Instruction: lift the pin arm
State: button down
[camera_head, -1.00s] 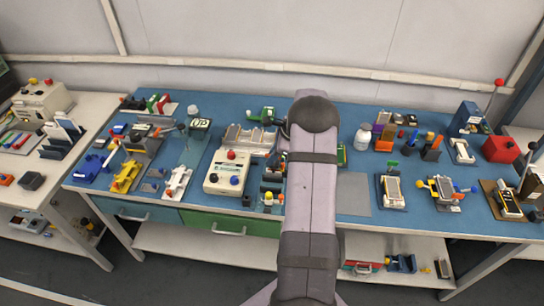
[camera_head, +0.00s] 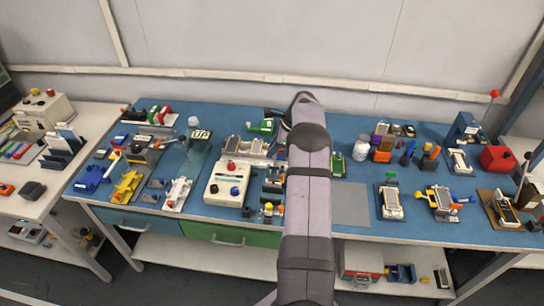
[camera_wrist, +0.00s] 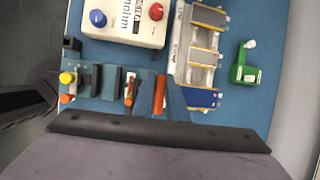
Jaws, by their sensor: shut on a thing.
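A small blue pin fixture (camera_wrist: 96,82) with dark uprights and yellow and orange knobs lies left of centre in the wrist view. It also shows in the head view (camera_head: 272,188), just left of my arm. An orange bar (camera_wrist: 160,92), seemingly the handle of the pin arm, stands at its right end. My gripper (camera_wrist: 158,106) is shut at this bar, low in the middle of the wrist view. Its fingertips are hard to make out, and the pin arm's tilt cannot be told. In the head view my arm hides the gripper.
A white milliohm meter (camera_wrist: 122,18) with red and blue knobs stands beside the fixture. A tray of cells (camera_wrist: 196,60) and a green clamp-like device (camera_wrist: 246,64) are to its right. A bare grey mat (camera_head: 350,205) lies right of my arm.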

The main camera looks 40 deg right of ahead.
jog(key=shift+w+d+f, duration=0.2)
jog(key=shift+d, duration=0.35)
jog(key=shift+w+d+f, duration=0.15)
jog(key=shift+w+d, duration=0.05)
jog(key=shift+d, duration=0.4)
jog(key=shift+f, duration=0.15)
jog(key=c, duration=1.8)
grip_release()
jog(key=shift+f, duration=0.1)
jog(key=shift+o, duration=0.2)
jog(key=shift+b, duration=0.3)
jog(key=a+b+v, duration=0.1)
jog(key=b+v, duration=0.1)
jog(key=v, duration=0.5)
jog(key=shift+w+d+r, duration=0.2)
jog(key=shift+w+r, duration=0.05)
jog(key=shift+r, duration=0.25)
